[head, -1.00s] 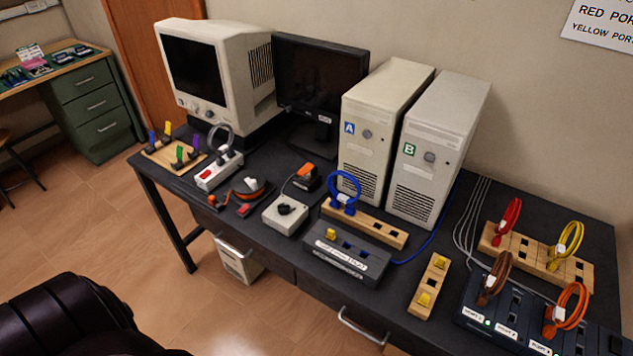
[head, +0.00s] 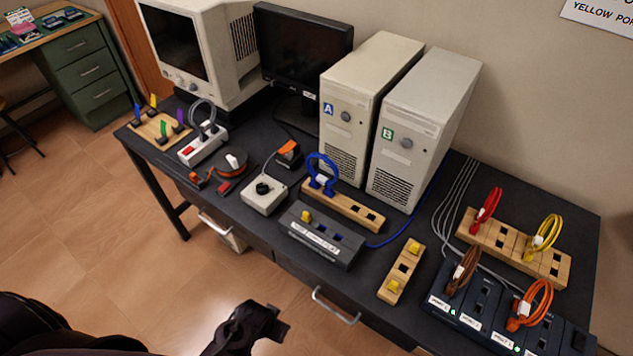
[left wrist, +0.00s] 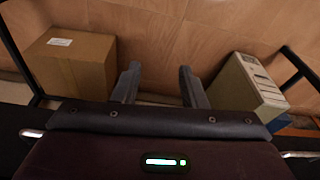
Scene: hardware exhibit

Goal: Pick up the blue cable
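The blue cable (head: 312,163) is a thick upright loop with a white tag. Its blue plugs sit at the left end of a wooden socket block (head: 357,212) in front of tower A. My left gripper (head: 262,318) is at the bottom of the head view, in front of the desk and well apart from the cable. In the left wrist view, the left gripper (left wrist: 158,85) has its two fingers spread with nothing between them. The cable does not show in that view. My right gripper is not in view.
A grey port box (head: 318,236), a white box with a black knob (head: 264,195) and a wooden block with yellow plugs (head: 401,271) stand near the cable. Tower A (head: 362,100) is behind it. A cardboard box (left wrist: 72,65) is on the floor.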

